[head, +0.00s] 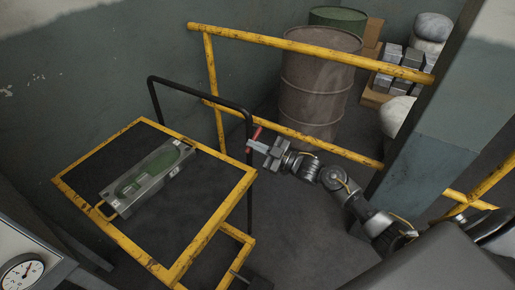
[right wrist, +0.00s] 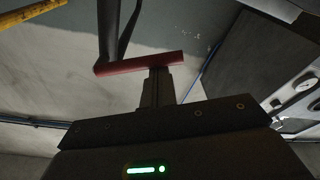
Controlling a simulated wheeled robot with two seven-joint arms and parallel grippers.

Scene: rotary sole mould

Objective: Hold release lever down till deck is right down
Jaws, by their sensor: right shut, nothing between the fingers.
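The red release lever (head: 257,133) is on the black push handle of the lift table, at the handle's right side. It also shows in the right wrist view (right wrist: 140,64), lying across just beyond the fingertips. My right gripper (head: 250,146) is shut and empty, with its tips at the lever; in the right wrist view the fingers (right wrist: 157,75) appear to meet it. The yellow-edged deck (head: 215,222) carries a grey mould (head: 148,178) with a green sole shape. My left gripper is not in view.
A yellow rail (head: 310,49) runs behind the lift table. A brown drum (head: 316,85) and a green drum (head: 340,17) stand beyond it. A blue-grey pillar (head: 425,130) is close to my right arm. A pressure gauge (head: 20,273) is at lower left.

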